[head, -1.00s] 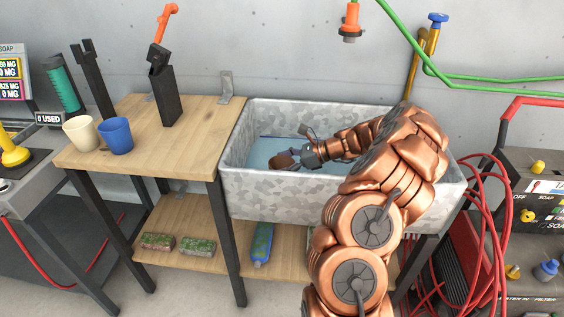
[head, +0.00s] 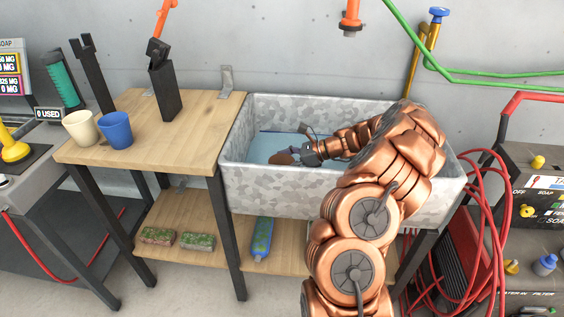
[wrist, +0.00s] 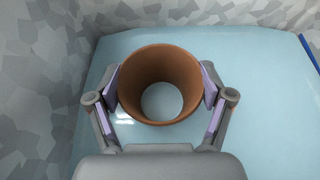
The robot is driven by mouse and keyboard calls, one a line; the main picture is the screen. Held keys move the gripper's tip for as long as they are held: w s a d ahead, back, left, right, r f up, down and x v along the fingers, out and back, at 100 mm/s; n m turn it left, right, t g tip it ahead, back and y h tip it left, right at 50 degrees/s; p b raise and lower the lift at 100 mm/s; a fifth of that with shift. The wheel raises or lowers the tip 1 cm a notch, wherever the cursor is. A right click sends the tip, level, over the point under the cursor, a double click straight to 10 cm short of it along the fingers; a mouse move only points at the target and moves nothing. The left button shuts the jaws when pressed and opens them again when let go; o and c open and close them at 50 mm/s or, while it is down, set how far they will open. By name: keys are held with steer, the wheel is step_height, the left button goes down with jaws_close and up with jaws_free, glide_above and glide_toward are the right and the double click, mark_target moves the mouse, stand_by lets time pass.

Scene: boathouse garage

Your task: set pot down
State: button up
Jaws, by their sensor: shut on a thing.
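A brown, round, open-topped pot (wrist: 160,60) is between the two fingers of my gripper (wrist: 160,90) in the wrist view. The lilac finger pads press on its left and right sides. I look down into the pot and see a pale round bottom. In the head view the pot (head: 281,158) shows as a small brown shape inside the galvanized sink (head: 290,185), at the end of my gripper (head: 297,154). The pot is low over the pale blue sink floor (wrist: 262,110). I cannot tell whether it touches that floor.
The sink's speckled metal walls rise close to the left and behind the pot. A wooden bench (head: 185,140) left of the sink holds a cream cup (head: 82,129) and a blue cup (head: 115,130). Red hoses (head: 480,215) hang at the right.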

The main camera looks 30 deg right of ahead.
steer(key=shift+f, duration=0.25)
steer(key=o, duration=1.1)
steer(key=v, duration=1.2)
steer(key=shift+d, duration=0.1)
jaws_close()
stand_by(0.5)
stand_by(1.2)
